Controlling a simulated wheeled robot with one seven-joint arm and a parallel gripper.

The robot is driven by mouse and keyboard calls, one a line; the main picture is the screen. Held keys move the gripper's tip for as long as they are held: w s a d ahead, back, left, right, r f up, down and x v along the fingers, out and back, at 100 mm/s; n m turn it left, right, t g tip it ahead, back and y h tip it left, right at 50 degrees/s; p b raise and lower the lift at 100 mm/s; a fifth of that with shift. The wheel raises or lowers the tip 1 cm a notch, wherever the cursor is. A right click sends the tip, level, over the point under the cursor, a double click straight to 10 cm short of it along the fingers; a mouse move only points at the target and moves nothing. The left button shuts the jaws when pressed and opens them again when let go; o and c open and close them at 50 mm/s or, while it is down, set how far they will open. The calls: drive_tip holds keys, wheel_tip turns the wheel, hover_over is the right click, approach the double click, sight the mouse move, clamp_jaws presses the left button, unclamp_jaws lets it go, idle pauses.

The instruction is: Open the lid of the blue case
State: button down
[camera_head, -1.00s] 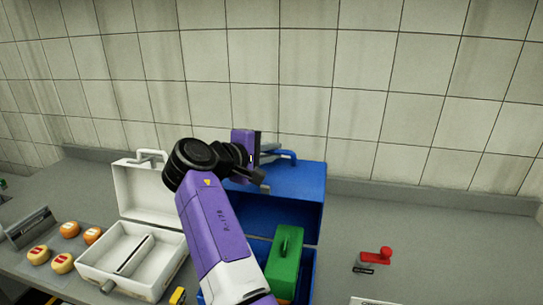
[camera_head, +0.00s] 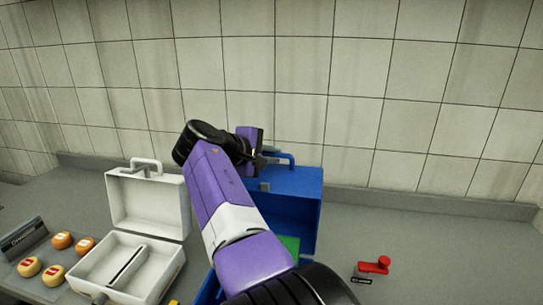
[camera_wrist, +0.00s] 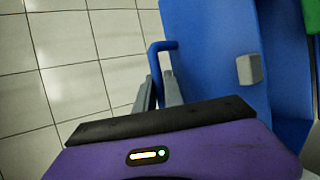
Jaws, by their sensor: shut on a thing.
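The blue case stands on the counter with its lid (camera_head: 297,180) raised; the front wall of its base (camera_head: 208,290) shows beside my arm. A blue handle (camera_head: 287,156) sticks out from the lid's edge. My gripper (camera_head: 263,160) is at the left end of this handle. In the wrist view my gripper (camera_wrist: 160,95) is shut on the handle (camera_wrist: 154,50), with the blue lid (camera_wrist: 205,50) close beside it. A grey latch (camera_wrist: 250,69) sits on the lid. My arm hides much of the case's base.
An open white case (camera_head: 150,203) stands to the left. A green block (camera_head: 291,243) sits in the blue case. A red item (camera_head: 374,265) lies to the right. A tiled wall rises behind.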

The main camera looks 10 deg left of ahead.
idle(0.4)
drive_tip(key=c, duration=1.5)
unclamp_jaws()
drive_tip(key=shift+o, duration=0.2)
drive_tip(key=shift+f, duration=0.1)
drive_tip(key=shift+b+v, duration=1.05)
drive_tip(key=shift+v, duration=2.95)
drive_tip(key=shift+w, duration=0.1)
